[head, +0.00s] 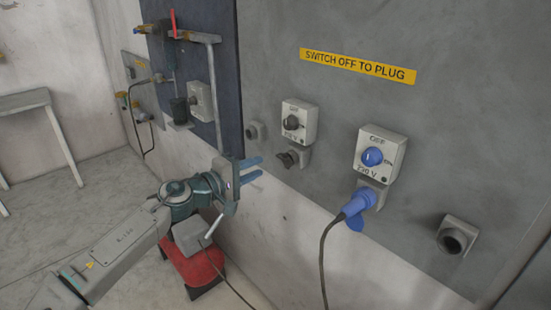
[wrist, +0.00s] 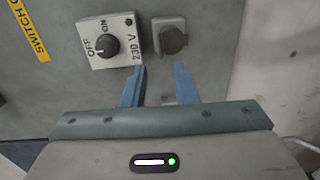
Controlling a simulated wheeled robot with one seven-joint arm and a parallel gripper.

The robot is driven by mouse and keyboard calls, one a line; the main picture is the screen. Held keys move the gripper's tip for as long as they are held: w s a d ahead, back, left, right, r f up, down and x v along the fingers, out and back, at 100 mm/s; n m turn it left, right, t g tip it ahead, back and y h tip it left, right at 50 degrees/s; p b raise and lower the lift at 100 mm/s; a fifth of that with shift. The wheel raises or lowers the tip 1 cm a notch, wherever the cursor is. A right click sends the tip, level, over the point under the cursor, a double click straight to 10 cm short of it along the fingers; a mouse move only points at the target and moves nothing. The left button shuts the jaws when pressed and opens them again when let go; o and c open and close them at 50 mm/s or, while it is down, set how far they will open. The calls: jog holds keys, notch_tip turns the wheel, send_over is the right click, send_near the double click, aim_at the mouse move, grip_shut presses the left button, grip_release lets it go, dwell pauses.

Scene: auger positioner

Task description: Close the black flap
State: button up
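The black flap (head: 287,159) is on a grey socket below the left switch box on the wall panel. In the head view it seems to stick out from the socket. In the wrist view the flap (wrist: 174,41) shows as a dark round cover in front of the socket; its exact angle is unclear. My gripper (head: 261,168) is left of the flap in the head view, with its blue fingers pointing toward the panel. In the wrist view the gripper (wrist: 160,68) is open and empty, its fingertips just below the flap in the picture. I see no contact.
The left switch box (head: 299,121) has a black knob. To its right, a second box (head: 381,154) with a blue knob has a blue plug (head: 357,203) and hanging cable below. An open round socket (head: 455,238) is at lower right. A red stool (head: 193,268) stands below my arm.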

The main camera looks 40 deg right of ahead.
aim_at(283, 162)
jog(key=d+p, duration=0.1)
jog(key=d, duration=0.6)
jog(key=shift+w+d+f, duration=0.25)
jog(key=shift+w+d, duration=0.05)
jog(key=shift+d, duration=0.1)
grip_shut()
